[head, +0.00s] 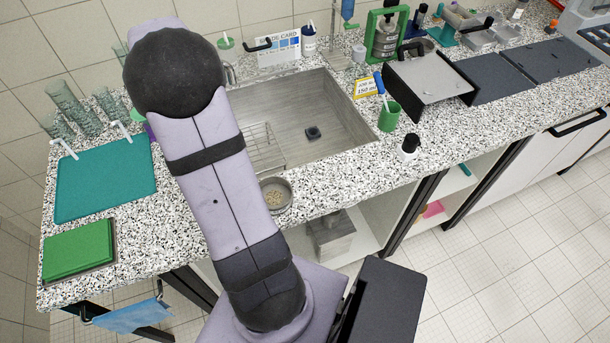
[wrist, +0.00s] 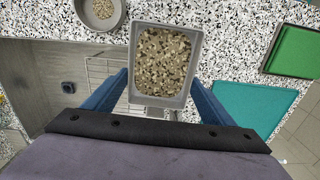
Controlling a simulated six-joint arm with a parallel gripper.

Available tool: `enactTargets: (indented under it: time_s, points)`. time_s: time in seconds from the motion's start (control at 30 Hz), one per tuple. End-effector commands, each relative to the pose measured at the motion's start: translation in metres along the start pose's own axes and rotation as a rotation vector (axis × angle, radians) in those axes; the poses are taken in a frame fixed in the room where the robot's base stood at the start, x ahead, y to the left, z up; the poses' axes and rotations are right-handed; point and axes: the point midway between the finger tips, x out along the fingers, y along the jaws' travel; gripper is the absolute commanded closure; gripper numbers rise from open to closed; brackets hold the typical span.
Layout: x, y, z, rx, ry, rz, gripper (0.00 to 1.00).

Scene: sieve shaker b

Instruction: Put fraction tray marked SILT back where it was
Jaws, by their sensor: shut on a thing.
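In the wrist view my gripper (wrist: 161,80) has its two blue fingers on either side of a grey rectangular tray (wrist: 138,36) and is shut on it. The tray looks level and is filled with mixed tan and brown grains (wrist: 165,60). No SILT marking shows on the sides I can see. The tray is over the counter area between the sink and the teal mat; I cannot tell its height. In the head view my own arm hides the gripper and the tray.
A round grey pan (head: 276,194) with pale grains stands at the sink's (head: 340,120) front edge. A teal mat (head: 105,175) and a green block (head: 78,250) lie on the left counter. Ribbed glasses (head: 70,103) stand behind. A green cup (head: 389,115) and black-capped bottle (head: 409,146) are right.

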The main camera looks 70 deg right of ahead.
Motion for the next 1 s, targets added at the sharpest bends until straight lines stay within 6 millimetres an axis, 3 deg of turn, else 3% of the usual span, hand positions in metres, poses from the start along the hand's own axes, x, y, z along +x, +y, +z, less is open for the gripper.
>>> enactTargets:
  time_s: [0.03, 0.27, 0.4, 0.6, 0.8, 1.0]
  points:
    - [0.003, 0.022, -0.004, 0.048, 0.001, 0.000, 0.49]
    - [0.011, 0.122, -0.007, 0.255, 0.003, 0.000, 0.49]
    - [0.015, 0.188, 0.004, 0.388, 0.004, 0.000, 0.49]
    - [0.021, 0.269, 0.034, 0.564, 0.004, 0.000, 0.49]
    - [0.024, 0.323, 0.065, 0.687, 0.006, 0.000, 0.49]
    - [0.025, 0.346, 0.082, 0.744, 0.007, 0.000, 0.49]
